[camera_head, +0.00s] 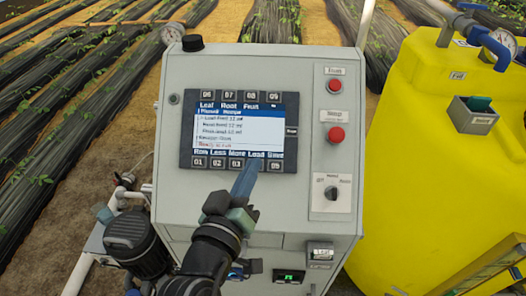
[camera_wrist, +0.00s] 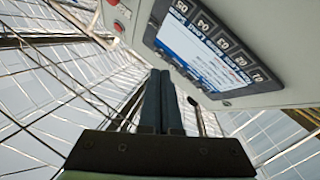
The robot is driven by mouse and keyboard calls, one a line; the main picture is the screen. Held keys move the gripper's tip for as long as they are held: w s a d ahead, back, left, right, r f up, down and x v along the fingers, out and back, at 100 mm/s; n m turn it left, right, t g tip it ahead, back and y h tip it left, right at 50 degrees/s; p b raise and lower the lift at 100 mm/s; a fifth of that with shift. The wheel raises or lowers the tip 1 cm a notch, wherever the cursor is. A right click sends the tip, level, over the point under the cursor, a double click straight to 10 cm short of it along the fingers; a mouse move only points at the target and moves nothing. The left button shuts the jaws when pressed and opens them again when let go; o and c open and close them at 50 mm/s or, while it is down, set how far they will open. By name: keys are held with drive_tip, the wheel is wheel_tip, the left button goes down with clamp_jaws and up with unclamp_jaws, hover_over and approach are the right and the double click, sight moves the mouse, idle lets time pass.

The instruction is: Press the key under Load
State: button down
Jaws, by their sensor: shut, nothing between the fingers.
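The control panel's screen (camera_head: 238,128) is lit, with a row of labels along its bottom edge. The Load label (camera_head: 256,155) is the fourth from the left. The key under it is largely hidden behind my fingers in the head view. My gripper (camera_head: 249,170) is shut and empty, its fingertips over the panel just below Load. In the wrist view my gripper (camera_wrist: 160,74) points toward the panel, with the screen (camera_wrist: 190,48) and a row of keys tilted at upper right. I cannot tell whether the fingertips touch a key.
Key 03 (camera_head: 237,163) and key 05 (camera_head: 275,166) flank the hidden key. Two red buttons (camera_head: 335,86) (camera_head: 336,135) and a selector switch (camera_head: 331,193) sit on the right of the cabinet. A yellow tank (camera_head: 415,150) stands to the right.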

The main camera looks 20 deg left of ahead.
drive_tip(key=shift+a, duration=0.1)
idle(0.3)
drive_tip(key=shift+w+a+f+b, duration=0.25)
drive_tip(key=shift+w+f+b, duration=0.7)
drive_tip(key=shift+f+b, duration=0.15)
drive_tip(key=shift+w+a+f+b, duration=0.3)
drive_tip(key=shift+w+f+b, duration=0.65)
drive_tip(key=shift+f, duration=0.15)
drive_tip(key=shift+w+a+f+b, duration=0.25)
drive_tip(key=shift+w+f+b, duration=0.65)
drive_tip(key=shift+f+b, duration=0.2)
drive_tip(key=shift+f, duration=0.1)
drive_tip(key=shift+w+f+b, duration=0.2)
drive_tip(key=shift+w+b, duration=0.1)
drive_tip(key=shift+b, duration=0.05)
drive_tip(key=shift+w+a+f+b, duration=0.1)
drive_tip(key=shift+w+f+b, duration=0.15)
drive_tip(key=shift+b, duration=0.2)
drive_tip(key=shift+s, duration=0.15)
idle(0.3)
drive_tip(key=shift+s+r+p, duration=0.4)
drive_tip(key=shift+r+p, duration=0.1)
